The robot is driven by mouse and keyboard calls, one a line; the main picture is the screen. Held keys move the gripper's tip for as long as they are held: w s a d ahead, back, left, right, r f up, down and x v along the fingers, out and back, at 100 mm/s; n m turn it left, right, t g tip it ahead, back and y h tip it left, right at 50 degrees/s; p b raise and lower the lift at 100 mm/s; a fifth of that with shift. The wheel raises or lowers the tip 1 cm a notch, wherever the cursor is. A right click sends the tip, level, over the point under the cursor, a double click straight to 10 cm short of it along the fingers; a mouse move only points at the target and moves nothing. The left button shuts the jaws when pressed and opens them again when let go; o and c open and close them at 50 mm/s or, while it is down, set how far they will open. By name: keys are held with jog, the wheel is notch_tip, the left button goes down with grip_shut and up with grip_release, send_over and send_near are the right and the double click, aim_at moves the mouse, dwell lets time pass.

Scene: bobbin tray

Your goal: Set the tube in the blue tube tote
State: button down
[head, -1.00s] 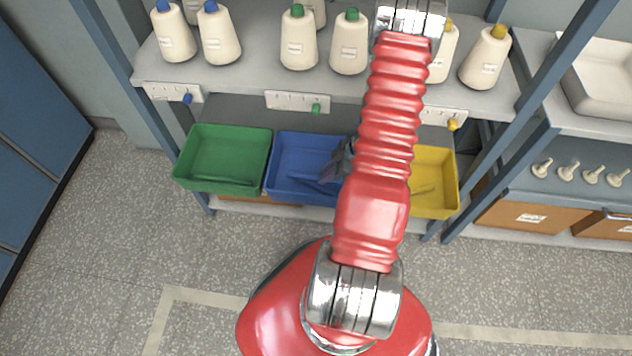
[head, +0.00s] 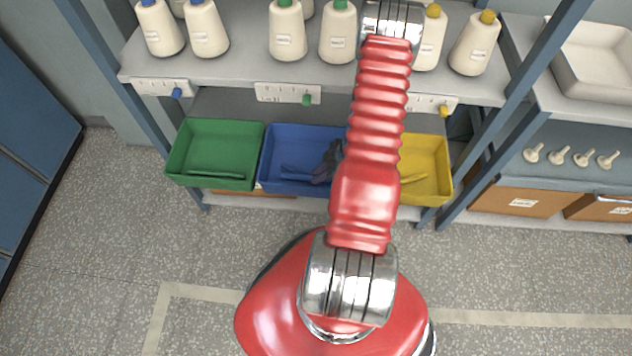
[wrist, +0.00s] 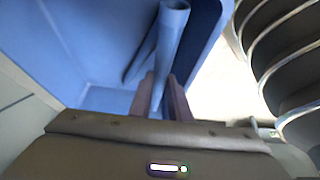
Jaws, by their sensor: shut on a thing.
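My gripper (wrist: 160,98) is shut on a blue tube (wrist: 168,45), which stands up between the fingers in the wrist view. Its open round end shows near the top of that view. The blue tube tote (wrist: 85,40) fills the background behind the tube. In the head view my gripper (head: 328,163) is at the right part of the blue tote (head: 272,181), partly hidden by my red arm. Another blue tube (wrist: 137,62) lies in the tote behind the held one. Whether the held tube touches the tote floor cannot be told.
A green tote (head: 192,130) stands left of the blue one, and a yellow tote (head: 440,190) stands right. Both hold a tube. Above them is a shelf (head: 225,72) with several yarn cones. Blue-grey posts (head: 118,98) flank the rack.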

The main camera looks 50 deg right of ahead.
jog(key=shift+f, duration=1.85)
jog(key=shift+f, duration=0.15)
jog(key=c, duration=1.9)
grip_release()
jog(key=shift+s+d+r, duration=0.1)
jog(key=shift+r, duration=0.25)
jog(key=v, duration=1.1)
jog(key=shift+s+r, duration=0.1)
jog(key=shift+r, duration=0.2)
jog(key=shift+s, duration=0.1)
